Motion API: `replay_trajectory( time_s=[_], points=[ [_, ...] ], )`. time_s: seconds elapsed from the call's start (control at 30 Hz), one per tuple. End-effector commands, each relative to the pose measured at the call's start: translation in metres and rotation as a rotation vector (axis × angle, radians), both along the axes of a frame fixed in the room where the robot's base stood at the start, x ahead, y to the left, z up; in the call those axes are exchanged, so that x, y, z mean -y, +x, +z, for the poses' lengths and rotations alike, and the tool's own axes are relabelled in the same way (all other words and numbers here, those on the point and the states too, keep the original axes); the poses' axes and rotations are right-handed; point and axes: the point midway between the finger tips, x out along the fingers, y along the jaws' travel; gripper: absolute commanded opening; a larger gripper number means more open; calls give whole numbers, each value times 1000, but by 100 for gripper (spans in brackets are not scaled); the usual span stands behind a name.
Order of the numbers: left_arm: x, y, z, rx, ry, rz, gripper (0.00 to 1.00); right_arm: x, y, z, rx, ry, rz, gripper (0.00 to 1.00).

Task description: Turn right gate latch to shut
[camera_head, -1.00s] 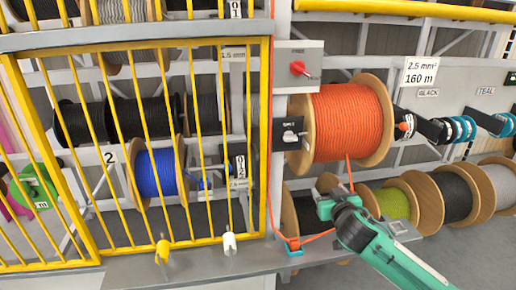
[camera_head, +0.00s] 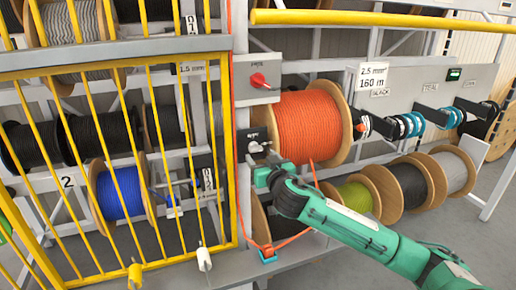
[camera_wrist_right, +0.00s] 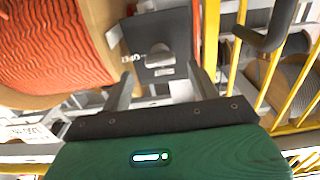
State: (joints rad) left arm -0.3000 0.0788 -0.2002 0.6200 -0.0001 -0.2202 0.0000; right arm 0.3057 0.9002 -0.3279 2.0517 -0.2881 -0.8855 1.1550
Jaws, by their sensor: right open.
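The gate latch is a small silver knob (camera_head: 257,147) on a dark plate (camera_head: 246,136) at the right post of the yellow gate, left of the orange reel. In the right wrist view the latch knob (camera_wrist_right: 159,58) stands out from the dark plate (camera_wrist_right: 178,32), which carries a label that seems to read OPEN. My right gripper (camera_head: 262,166) is just below and in front of the latch. In the wrist view my right gripper (camera_wrist_right: 161,88) is open, its fingers apart on either side of the knob with nothing between them. My left gripper is not in view.
The orange cable reel (camera_head: 308,124) is close at the right. The yellow barred gate (camera_head: 190,150) is at the left. A grey box with a red switch (camera_head: 258,80) is above the latch.

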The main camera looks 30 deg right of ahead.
Motion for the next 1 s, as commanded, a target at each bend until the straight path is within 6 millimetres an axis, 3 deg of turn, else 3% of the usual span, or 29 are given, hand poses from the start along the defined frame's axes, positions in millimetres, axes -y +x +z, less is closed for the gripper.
replay_trajectory(
  time_s=[0.1,0.3,0.67,0.9,1.0],
  points=[
    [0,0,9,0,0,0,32,4,18,3,-1,2,-1,61],
    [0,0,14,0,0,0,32,8,34,1,0,0,0,61],
    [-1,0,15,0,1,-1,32,9,38,-1,-1,0,0,61],
    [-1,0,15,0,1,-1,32,9,37,-1,-1,0,0,17],
    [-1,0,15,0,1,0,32,9,37,-1,-1,-1,0,17]
  ],
)
